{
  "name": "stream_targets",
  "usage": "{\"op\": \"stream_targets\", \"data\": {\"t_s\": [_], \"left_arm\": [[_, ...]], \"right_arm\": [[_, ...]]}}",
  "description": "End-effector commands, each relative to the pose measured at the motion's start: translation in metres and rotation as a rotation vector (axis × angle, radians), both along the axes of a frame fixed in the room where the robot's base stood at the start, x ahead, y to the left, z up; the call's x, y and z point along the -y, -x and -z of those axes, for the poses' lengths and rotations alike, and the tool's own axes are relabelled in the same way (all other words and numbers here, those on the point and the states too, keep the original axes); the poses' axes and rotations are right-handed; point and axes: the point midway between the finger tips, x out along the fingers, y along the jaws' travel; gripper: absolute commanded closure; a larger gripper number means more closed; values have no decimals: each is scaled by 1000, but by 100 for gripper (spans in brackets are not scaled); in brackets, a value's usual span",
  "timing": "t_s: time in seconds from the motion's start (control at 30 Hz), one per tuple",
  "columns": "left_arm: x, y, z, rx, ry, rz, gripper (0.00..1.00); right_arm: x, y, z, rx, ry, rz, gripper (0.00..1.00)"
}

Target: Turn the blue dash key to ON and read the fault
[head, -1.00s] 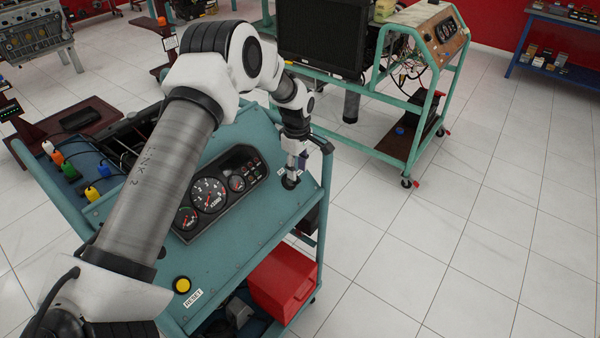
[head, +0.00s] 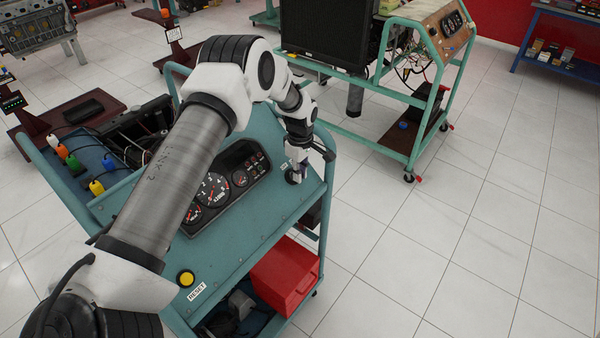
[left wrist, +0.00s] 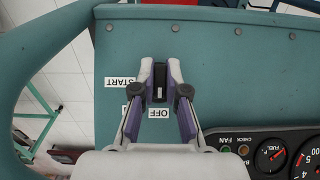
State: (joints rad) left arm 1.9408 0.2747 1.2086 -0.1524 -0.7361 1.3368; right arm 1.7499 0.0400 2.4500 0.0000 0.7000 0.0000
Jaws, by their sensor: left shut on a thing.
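My left gripper (head: 296,178) reaches down to the key switch at the right end of the teal dash panel (head: 250,215). In the left wrist view its two fingers (left wrist: 160,78) are shut on the dash key (left wrist: 159,82), which looks dark there; no blue shows. An OFF label (left wrist: 159,113) and a START label (left wrist: 119,82) lie beside the key, and another label is mostly hidden behind a finger. The gauge cluster (head: 216,188) sits left of the switch, and a CHECK FAN marking shows in the wrist view. My right gripper is not in view.
A yellow button (head: 186,278) with a RESET label is at the panel's front. A red box (head: 285,275) sits on the shelf below. Another teal trainer cart (head: 416,145) stands behind to the right. Open tiled floor lies to the right.

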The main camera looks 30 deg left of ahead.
Motion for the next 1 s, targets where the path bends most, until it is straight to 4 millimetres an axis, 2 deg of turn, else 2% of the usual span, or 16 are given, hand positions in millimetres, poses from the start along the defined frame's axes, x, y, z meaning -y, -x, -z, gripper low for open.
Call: {"op": "stream_targets", "data": {"t_s": [0.27,0.8,1.0], "left_arm": [[0,-1,4,-78,-7,89,100],[0,-1,6,-339,-28,383,100],[0,-1,4,-396,-32,448,100]], "right_arm": [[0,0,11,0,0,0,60],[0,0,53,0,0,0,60],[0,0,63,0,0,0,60]]}}
